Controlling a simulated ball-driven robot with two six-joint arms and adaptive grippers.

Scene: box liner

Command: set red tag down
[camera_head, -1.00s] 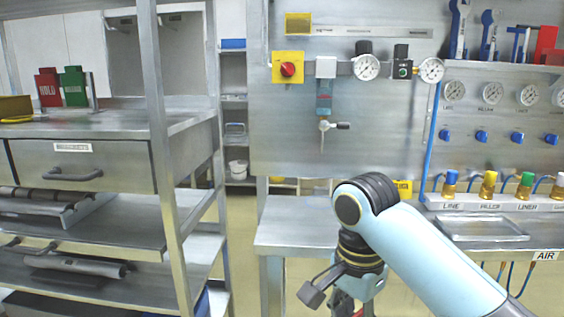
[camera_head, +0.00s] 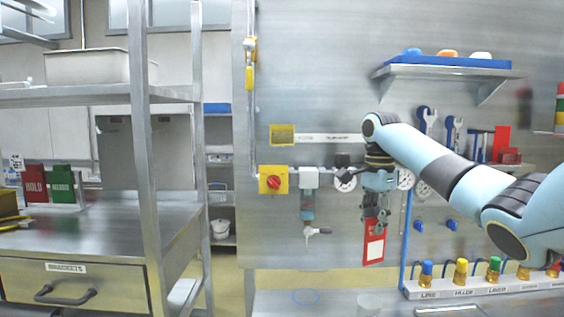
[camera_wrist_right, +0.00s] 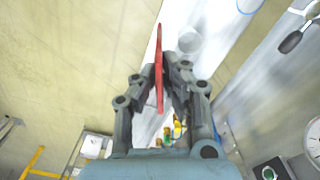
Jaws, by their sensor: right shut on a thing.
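The red tag (camera_head: 374,243) hangs upright below my right gripper (camera_head: 376,212) in the head view, in front of the steel panel. A pale label shows on its face. In the right wrist view the red tag (camera_wrist_right: 159,68) is seen edge-on between the fingers of my right gripper (camera_wrist_right: 160,84), which is shut on it. The tag is in the air above the steel bench (camera_head: 335,304). My left gripper is in neither view.
A red-knobbed yellow switch (camera_head: 273,181) and a valve handle (camera_head: 318,231) project from the panel left of the tag. A drawer unit (camera_head: 75,287) stands at left.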

